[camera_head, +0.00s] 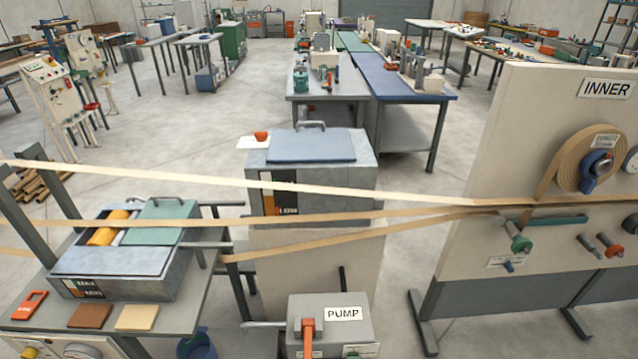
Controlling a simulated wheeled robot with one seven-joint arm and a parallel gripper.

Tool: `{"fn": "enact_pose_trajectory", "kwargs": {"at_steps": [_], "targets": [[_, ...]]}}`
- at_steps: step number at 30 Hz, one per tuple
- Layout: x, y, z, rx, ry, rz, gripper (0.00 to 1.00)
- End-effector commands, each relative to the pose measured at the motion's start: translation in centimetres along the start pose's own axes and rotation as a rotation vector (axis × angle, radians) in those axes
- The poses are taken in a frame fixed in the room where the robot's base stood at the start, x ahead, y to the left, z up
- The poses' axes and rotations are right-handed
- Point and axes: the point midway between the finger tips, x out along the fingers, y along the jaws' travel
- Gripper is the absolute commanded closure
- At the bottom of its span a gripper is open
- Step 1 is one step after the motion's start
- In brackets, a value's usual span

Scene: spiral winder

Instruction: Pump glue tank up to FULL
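A grey box marked PUMP (345,335) stands at the bottom centre. An orange-red lever (308,338) stands upright on its front left, and a thin grey bar sticks out to its left. Behind it, a grey metal tank (352,178) with a blue-grey lid and a top handle sits on a pale pedestal. A narrow dark gauge (267,192) with an orange-brown part and a small label is on its front; the label is too small to read surely, and strips cross near it. My gripper is not in view.
Paper strips (180,180) stretch across the view to the INNER panel (505,160) at right. At left, a table holds a glue box (125,270) with yellow rollers and a MAX/MIN gauge. A blue bucket (197,345) is below. Floor shows between pump and panel.

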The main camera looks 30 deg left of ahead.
Motion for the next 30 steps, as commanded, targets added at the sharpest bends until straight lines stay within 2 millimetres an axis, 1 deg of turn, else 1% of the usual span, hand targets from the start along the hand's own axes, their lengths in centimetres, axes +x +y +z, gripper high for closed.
{"fn": "enact_pose_trajectory", "kwargs": {"at_steps": [14, 15, 18, 30], "targets": [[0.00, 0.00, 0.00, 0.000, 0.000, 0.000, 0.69], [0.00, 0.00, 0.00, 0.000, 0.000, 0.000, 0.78], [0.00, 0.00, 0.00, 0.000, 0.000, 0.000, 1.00], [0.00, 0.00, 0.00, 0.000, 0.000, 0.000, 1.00]]}}
